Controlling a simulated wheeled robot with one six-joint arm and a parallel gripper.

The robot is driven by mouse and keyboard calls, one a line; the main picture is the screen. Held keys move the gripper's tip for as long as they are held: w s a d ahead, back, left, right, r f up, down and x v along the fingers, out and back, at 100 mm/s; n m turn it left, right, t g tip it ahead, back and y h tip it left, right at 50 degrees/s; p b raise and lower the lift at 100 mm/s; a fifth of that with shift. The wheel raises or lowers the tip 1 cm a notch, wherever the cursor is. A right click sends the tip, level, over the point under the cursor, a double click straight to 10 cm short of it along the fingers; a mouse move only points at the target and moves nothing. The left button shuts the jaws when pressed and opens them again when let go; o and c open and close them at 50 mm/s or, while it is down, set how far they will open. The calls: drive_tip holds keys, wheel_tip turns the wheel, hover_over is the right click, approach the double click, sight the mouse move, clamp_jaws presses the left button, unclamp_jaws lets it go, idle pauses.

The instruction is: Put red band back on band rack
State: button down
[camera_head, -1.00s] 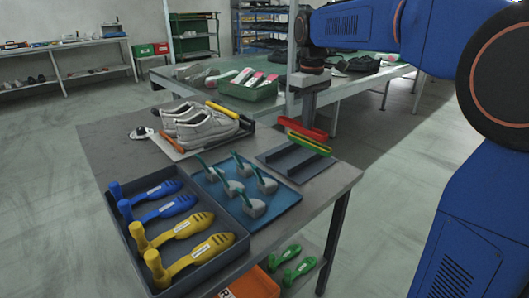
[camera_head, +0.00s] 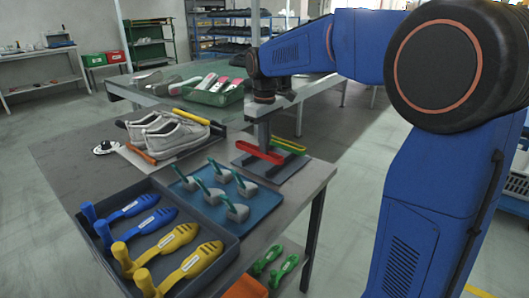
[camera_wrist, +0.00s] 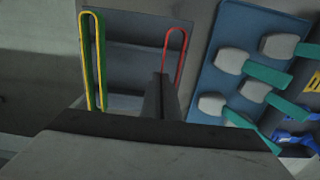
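The red band (camera_head: 258,153) is a long narrow loop over the left part of the dark grey band rack (camera_head: 272,176). My gripper (camera_head: 263,141) points down and is shut on it. In the wrist view the red band (camera_wrist: 182,50) runs out from between the dark fingers (camera_wrist: 160,95), near the right side of the rack (camera_wrist: 130,62). I cannot tell whether it touches the rack.
A blue tray (camera_head: 262,208) with several green-handled tools sits beside the rack. A dark tray (camera_head: 222,262) holds blue and yellow shoe forms. Grey shoes (camera_head: 165,135) stand on a board at the back left. A green crate (camera_head: 212,97) stands on the table behind.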

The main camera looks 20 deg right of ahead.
drive_tip(key=shift+f, duration=1.25)
drive_tip(key=c, duration=2)
unclamp_jaws()
drive_tip(key=shift+f, duration=0.1)
drive_tip(key=shift+c, duration=0.2)
